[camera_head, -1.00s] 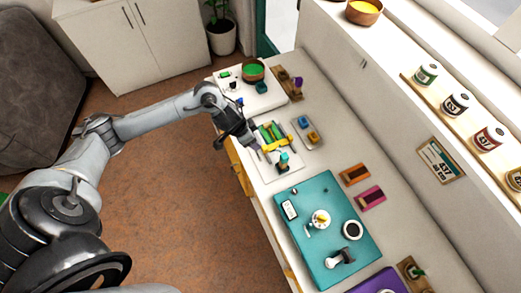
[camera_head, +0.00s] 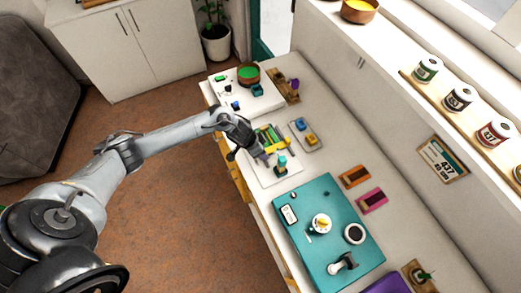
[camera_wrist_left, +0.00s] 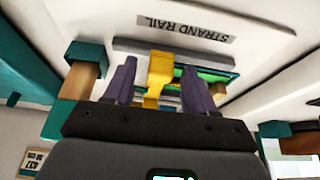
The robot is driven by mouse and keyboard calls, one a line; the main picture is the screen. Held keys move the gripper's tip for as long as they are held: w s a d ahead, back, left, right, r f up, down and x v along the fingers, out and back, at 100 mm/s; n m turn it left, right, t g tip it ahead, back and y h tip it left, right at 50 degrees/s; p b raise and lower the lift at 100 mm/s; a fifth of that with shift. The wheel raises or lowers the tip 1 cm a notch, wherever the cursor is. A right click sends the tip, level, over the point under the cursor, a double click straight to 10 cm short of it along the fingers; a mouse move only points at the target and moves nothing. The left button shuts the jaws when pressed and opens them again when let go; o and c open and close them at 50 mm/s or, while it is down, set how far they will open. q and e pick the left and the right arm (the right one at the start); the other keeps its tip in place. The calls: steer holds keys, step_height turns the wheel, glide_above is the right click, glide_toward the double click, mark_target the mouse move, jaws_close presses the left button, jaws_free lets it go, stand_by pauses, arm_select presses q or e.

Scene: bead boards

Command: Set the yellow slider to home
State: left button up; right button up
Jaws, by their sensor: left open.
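The yellow slider (camera_wrist_left: 160,68) stands on the strand rail board in the left wrist view, with green and other coloured strands beside it. My left gripper (camera_wrist_left: 158,78) is open; its two purple fingers appear on either side of the slider's narrow part, with gaps showing. I cannot tell whether they touch it. In the head view my left gripper (camera_head: 262,157) is over the white rail board (camera_head: 270,181), and the arm partly hides the rail. A "STRAND RAIL" label (camera_wrist_left: 185,26) reads upside down in the wrist view. My right gripper is not in view.
A teal-capped post (camera_head: 282,162) stands close to the gripper. A tray with blue and yellow blocks (camera_head: 322,146) lies to the right. A teal board (camera_head: 317,247) with cups is nearer. Another white board (camera_head: 262,103) with a bowl is behind.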

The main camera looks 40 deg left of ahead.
arm_select(q)
steer(key=shift+c, duration=0.3)
jaws_close()
steer(key=shift+d+r+p, duration=0.15)
steer(key=shift+d+p, duration=0.1)
steer(key=shift+p, duration=0.05)
steer(key=d+p, duration=0.1)
steer(key=s+d+p, duration=0.1)
steer(key=shift+s+d, duration=0.15)
steer(key=shift+d, duration=0.35)
